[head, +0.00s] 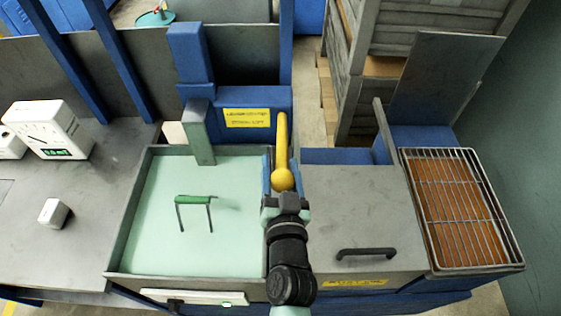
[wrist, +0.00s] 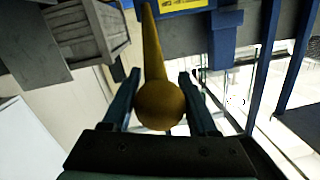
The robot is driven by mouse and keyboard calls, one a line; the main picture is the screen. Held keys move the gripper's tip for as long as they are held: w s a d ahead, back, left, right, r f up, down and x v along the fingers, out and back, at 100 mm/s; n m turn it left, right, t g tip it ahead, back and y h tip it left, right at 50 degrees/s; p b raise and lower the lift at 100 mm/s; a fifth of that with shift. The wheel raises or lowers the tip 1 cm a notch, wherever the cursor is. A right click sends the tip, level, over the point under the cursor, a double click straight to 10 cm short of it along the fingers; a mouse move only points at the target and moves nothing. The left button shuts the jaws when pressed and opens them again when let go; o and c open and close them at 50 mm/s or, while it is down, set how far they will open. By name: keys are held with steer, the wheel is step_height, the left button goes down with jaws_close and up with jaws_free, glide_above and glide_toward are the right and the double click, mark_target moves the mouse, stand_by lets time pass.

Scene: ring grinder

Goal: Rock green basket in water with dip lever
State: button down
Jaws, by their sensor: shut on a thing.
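The dip lever (head: 282,140) is a yellow bar with a round knob at its near end, standing at the right edge of the water tank (head: 125,235). My gripper (head: 283,190) is shut on the lever's knob. In the wrist view the yellow knob (wrist: 159,105) sits between the two blue fingers of my gripper (wrist: 160,85). The green basket's handle (head: 194,199) shows above the pale green water (head: 175,245) in the middle of the tank. The rest of the basket is hidden under the water.
A grey lidded box (head: 350,210) with a black handle is right of my gripper. A wire rack (head: 462,210) over an orange-brown surface is at far right. White devices (head: 52,130) stand on the left bench. A blue housing (head: 268,102) with a yellow label is behind the tank.

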steer(key=shift+w+r+p, duration=0.2)
steer(key=shift+r+p, duration=0.4)
steer(key=shift+w+r+p, duration=0.15)
steer(key=shift+r+p, duration=0.4)
steer(key=shift+p, duration=0.05)
steer(key=shift+g, duration=0.3)
steer(key=w+r+p, duration=0.1)
steer(key=r, duration=0.1)
steer(key=w+r+p, duration=0.1)
steer(key=p, duration=0.1)
steer(key=w+r+p, duration=0.1)
steer(key=r+p, duration=0.1)
steer(key=shift+w+r, duration=0.25)
steer(key=shift+r, duration=0.1)
steer(key=shift+w+r, duration=0.1)
steer(key=shift+w, duration=0.2)
steer(key=shift+c, duration=1)
jaws_free()
steer(key=shift+f, duration=0.25)
steer(key=shift+s, duration=0.15)
